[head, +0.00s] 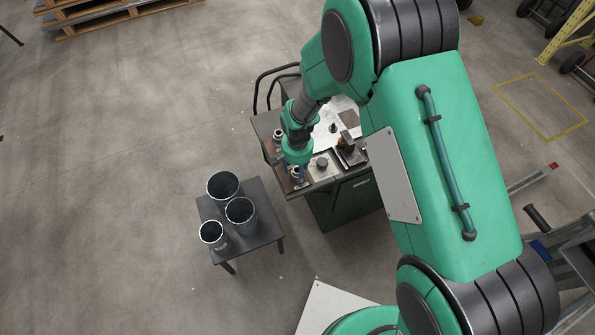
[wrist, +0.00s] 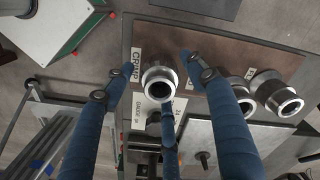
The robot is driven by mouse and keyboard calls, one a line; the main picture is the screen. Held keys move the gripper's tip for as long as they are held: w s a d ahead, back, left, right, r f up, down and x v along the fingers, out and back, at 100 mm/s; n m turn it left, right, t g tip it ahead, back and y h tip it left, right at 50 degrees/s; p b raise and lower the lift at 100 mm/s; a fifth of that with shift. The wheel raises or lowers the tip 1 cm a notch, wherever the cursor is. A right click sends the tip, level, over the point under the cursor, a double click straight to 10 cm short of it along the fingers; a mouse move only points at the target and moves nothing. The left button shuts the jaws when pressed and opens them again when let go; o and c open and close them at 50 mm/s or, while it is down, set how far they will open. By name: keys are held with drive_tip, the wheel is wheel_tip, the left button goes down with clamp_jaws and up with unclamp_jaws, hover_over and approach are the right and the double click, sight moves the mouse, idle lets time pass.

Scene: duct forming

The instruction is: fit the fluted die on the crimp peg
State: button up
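In the wrist view, a short hollow metal die (wrist: 159,84) stands at the edge of the brown board (wrist: 205,45), beside a label reading CRIMP (wrist: 135,65). I cannot make out flutes on it or whether a peg is inside it. My gripper (wrist: 160,75) has its blue fingers around this die, with gaps showing at the left and right fingers. The third finger overlaps its lower edge in the picture. Two similar metal pieces (wrist: 278,97) (wrist: 237,90) are to the right, the nearer partly behind a finger. In the head view my gripper (head: 298,172) is low over the workbench's front-left corner.
The workbench (head: 325,185) also carries a dark round knob piece (head: 322,162) on a light plate and other small tools. A small dark table (head: 262,225) with three open ducts (head: 222,186) (head: 241,211) (head: 212,234) stands left of it. Floor farther left is clear.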

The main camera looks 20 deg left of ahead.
wheel_tip(320, 180, up, 12)
idle(1.0)
idle(0.6)
